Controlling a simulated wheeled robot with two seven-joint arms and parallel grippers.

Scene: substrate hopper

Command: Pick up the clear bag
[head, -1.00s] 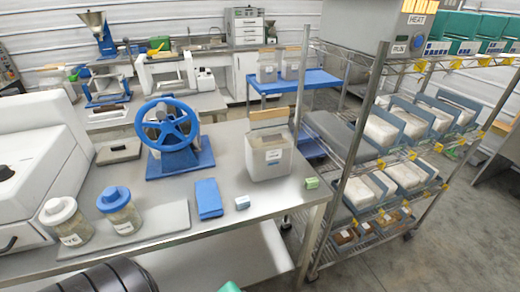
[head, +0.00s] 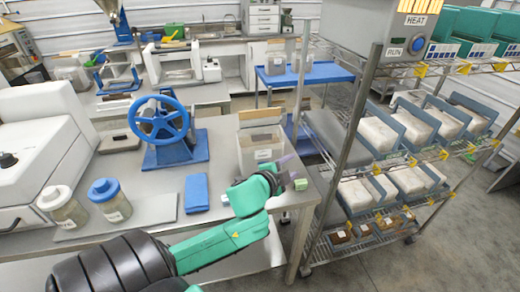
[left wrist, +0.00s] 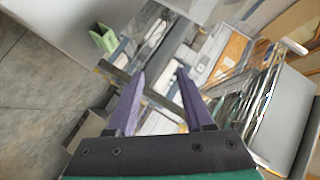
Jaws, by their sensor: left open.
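A clear, box-shaped bag (head: 261,150) with a white label and an open top stands upright on the steel table, near its right end. My left gripper (head: 289,165) is in front of its lower right side, with purple fingers pointing away and to the right. In the left wrist view the gripper (left wrist: 157,72) is open, with nothing between its fingers. Clear, shiny edges (left wrist: 243,103) show right of the fingers; I cannot tell for sure that they are the bag, or whether anything touches. My right gripper is not in view.
A small green block (head: 301,184) lies at the table edge close to the gripper. A blue pad (head: 196,193) and a blue handwheel device (head: 165,130) stand further left.

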